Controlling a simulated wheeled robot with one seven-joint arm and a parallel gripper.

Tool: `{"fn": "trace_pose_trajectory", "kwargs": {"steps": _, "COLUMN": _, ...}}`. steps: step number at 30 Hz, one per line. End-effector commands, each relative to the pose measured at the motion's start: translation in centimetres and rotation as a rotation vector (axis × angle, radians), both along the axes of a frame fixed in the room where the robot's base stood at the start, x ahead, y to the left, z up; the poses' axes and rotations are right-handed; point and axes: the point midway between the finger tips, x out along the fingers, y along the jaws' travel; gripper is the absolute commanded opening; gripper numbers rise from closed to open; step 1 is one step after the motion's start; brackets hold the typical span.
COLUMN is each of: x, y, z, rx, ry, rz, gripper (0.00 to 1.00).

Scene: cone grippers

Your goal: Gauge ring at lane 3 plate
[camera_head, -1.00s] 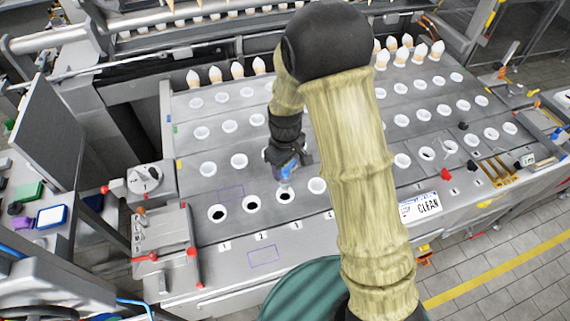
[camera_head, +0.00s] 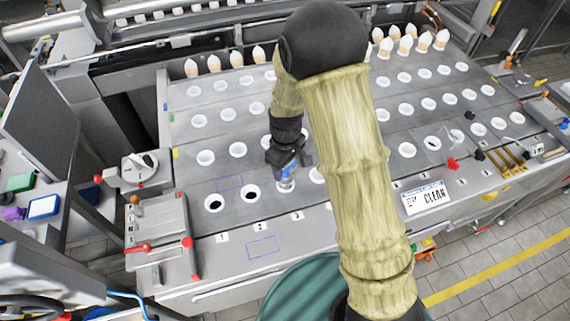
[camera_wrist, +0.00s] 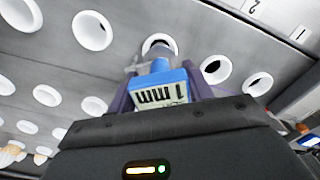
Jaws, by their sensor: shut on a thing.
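My gripper (camera_head: 288,160) is shut on a gauge with a blue body (camera_wrist: 162,88); its white face reads "mm" in the wrist view. The gauge also shows in the head view (camera_head: 286,173), upright under the jaws. Its lower end is at the white ring of lane 3 (camera_head: 285,187), third from the left in the front row. In the wrist view the gauge tip overlaps this ring (camera_wrist: 160,42); I cannot tell how deep it sits. The front-row rings of lane 1 (camera_head: 214,204) and lane 2 (camera_head: 250,194) have dark, open holes.
White cones (camera_head: 238,60) stand along the back of the grey plate. A "CLEAN" sign (camera_head: 425,197) is at the front right. A lever box with red knobs (camera_head: 158,240) stands at the left. My arm hides the plate's middle.

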Motion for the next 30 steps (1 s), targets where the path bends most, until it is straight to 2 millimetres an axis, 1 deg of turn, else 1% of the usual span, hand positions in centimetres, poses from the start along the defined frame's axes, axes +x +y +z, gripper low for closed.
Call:
{"fn": "trace_pose_trajectory", "kwargs": {"steps": 1, "x": 0.0, "y": 0.0, "z": -0.6, "rx": 0.0, "ry": 0.0, "rz": 0.0, "gripper": 0.17}}
{"fn": "trace_pose_trajectory", "kwargs": {"steps": 3, "x": 0.0, "y": 0.0, "z": -1.0, "rx": 0.0, "ry": 0.0, "rz": 0.0, "gripper": 0.17}}
{"fn": "trace_pose_trajectory", "kwargs": {"steps": 9, "x": 0.0, "y": 0.0, "z": -1.8, "rx": -0.001, "ry": -0.001, "rz": -0.001, "gripper": 0.17}}
{"fn": "trace_pose_trajectory", "kwargs": {"steps": 26, "x": 0.0, "y": 0.0, "z": -1.9, "rx": 0.0, "ry": -0.001, "rz": 0.0, "gripper": 0.17}}
{"fn": "trace_pose_trajectory", "kwargs": {"steps": 27, "x": 0.0, "y": 0.0, "z": -1.9, "rx": 0.0, "ry": -0.001, "rz": 0.0, "gripper": 0.58}}
{"fn": "trace_pose_trajectory", "kwargs": {"steps": 30, "x": 0.0, "y": 0.0, "z": -1.9, "rx": -0.001, "ry": -0.001, "rz": 0.0, "gripper": 0.76}}
